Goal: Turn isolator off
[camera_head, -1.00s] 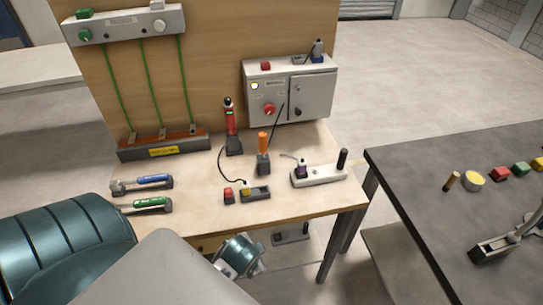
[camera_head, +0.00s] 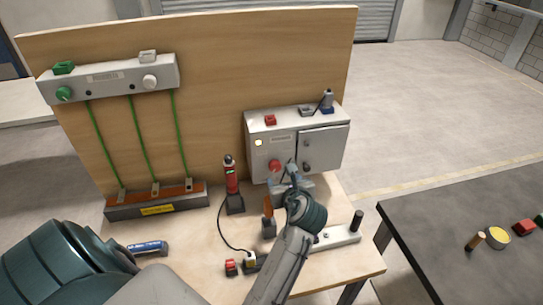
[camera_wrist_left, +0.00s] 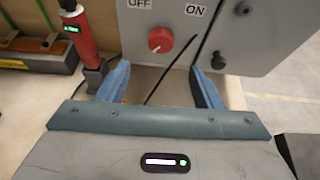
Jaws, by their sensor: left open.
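The isolator is a grey box (camera_head: 262,148) on the wooden backboard. Its round red knob (camera_head: 275,165) is on the front face. In the left wrist view the red knob (camera_wrist_left: 160,40) sits below and between the labels OFF and ON. My left gripper (camera_head: 290,178) is in front of the box, just right of and below the knob in the head view. In the left wrist view the open gripper (camera_wrist_left: 160,70) has its fingers spread below the knob, apart from it, with nothing between them. My right gripper is not in view.
A red handheld tester (camera_head: 232,178) stands left of the box. An orange-handled tool (camera_head: 268,212) and a white strip (camera_head: 340,237) are near my arm. A grey panel with green leads (camera_head: 110,80) is at upper left. A dark table (camera_head: 450,220) is at right.

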